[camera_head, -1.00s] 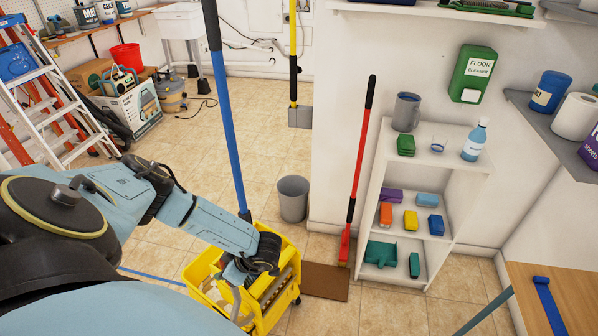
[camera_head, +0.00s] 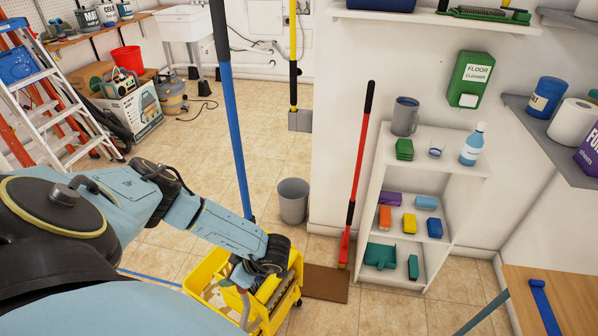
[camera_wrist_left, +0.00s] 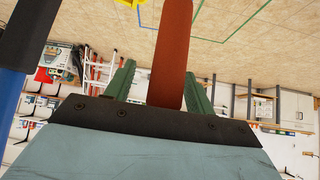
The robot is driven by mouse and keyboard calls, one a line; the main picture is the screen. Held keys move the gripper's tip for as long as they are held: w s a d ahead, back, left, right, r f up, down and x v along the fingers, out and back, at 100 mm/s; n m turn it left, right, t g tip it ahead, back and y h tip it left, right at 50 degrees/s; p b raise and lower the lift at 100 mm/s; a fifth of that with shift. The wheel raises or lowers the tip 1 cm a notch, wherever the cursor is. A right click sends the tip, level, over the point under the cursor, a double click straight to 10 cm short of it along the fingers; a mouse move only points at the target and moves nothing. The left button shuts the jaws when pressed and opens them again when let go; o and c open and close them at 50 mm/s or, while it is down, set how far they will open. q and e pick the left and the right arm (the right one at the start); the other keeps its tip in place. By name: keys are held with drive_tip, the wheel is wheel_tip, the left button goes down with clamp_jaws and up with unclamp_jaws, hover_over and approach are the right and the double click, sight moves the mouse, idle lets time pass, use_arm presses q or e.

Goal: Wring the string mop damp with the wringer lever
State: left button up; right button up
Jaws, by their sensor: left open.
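The yellow mop bucket with its wringer (camera_head: 204,271) stands on the floor at the bottom centre of the head view. The mop's blue handle (camera_head: 234,130) rises upright from it, and its dark-gripped shaft shows at the left of the left wrist view (camera_wrist_left: 14,60). The mop strings are mostly hidden by my arm. My left gripper (camera_head: 240,277) is low over the bucket. In the left wrist view its green fingers (camera_wrist_left: 160,78) are open, one on each side of a red bar (camera_wrist_left: 172,50), apparently the wringer lever. Contact cannot be told. My right gripper is out of view.
A grey bin (camera_head: 293,200) stands behind the bucket. A red-handled tool (camera_head: 359,170) leans by the white shelf unit (camera_head: 455,165), with a brown mat (camera_head: 325,283) at its foot. A wooden table (camera_head: 570,290) is at lower right.

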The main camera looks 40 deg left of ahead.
use_arm(q)
drive_tip(key=p+v, duration=0.4)
drive_tip(key=v, duration=0.3)
drive_tip(key=shift+d+r+p, duration=0.25)
drive_tip(key=shift+r+p, duration=0.05)
drive_tip(key=shift+p, duration=0.1)
idle(0.4)
